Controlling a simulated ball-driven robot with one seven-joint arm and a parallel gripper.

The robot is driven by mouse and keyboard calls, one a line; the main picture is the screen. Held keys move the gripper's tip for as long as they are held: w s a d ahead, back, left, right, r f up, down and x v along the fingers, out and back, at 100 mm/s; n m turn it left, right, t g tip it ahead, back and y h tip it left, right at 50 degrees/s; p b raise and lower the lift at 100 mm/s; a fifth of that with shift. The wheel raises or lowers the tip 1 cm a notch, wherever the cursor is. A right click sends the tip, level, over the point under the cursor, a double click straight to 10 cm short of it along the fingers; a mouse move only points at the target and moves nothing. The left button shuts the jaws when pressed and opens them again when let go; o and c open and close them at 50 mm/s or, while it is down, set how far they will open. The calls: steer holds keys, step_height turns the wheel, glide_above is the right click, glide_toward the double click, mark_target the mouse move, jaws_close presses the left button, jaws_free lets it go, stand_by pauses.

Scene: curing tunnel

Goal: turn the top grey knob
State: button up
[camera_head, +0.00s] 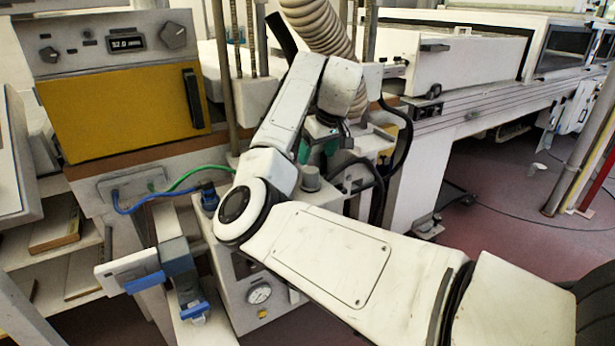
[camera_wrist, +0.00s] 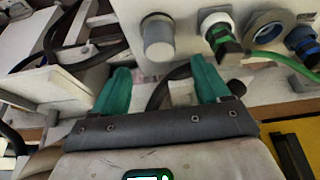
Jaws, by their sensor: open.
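A grey cylindrical knob (camera_head: 310,177) stands on top of the white cabinet (camera_head: 240,285) below my wrist. It also shows in the wrist view as a grey knob (camera_wrist: 157,40) at upper centre. My gripper (camera_wrist: 160,68) is open, with its two teal fingers apart and nothing visible between them but cabinet and a dark hose behind. The knob appears beyond the fingertips, roughly centred between them; contact cannot be told. In the head view, my gripper (camera_head: 318,150) is partly hidden by my arm, just above the knob.
A green-banded connector (camera_wrist: 220,32), a grey ring (camera_wrist: 268,27) and a blue connector (camera_wrist: 302,42) sit beside the knob. A green hose (camera_head: 205,172) runs to the left panel. A yellow-fronted oven (camera_head: 125,110) has dark knobs (camera_head: 173,36). A dark hose (camera_head: 375,190) hangs right.

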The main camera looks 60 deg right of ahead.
mark_target(311, 170)
steer(key=b+x, duration=0.1)
steer(key=x, duration=0.7)
steer(key=shift+f, duration=0.1)
steer(key=shift+c, duration=0.3)
steer(key=c, duration=0.9)
steer(key=shift+c, duration=0.2)
steer(key=shift+p, duration=0.4)
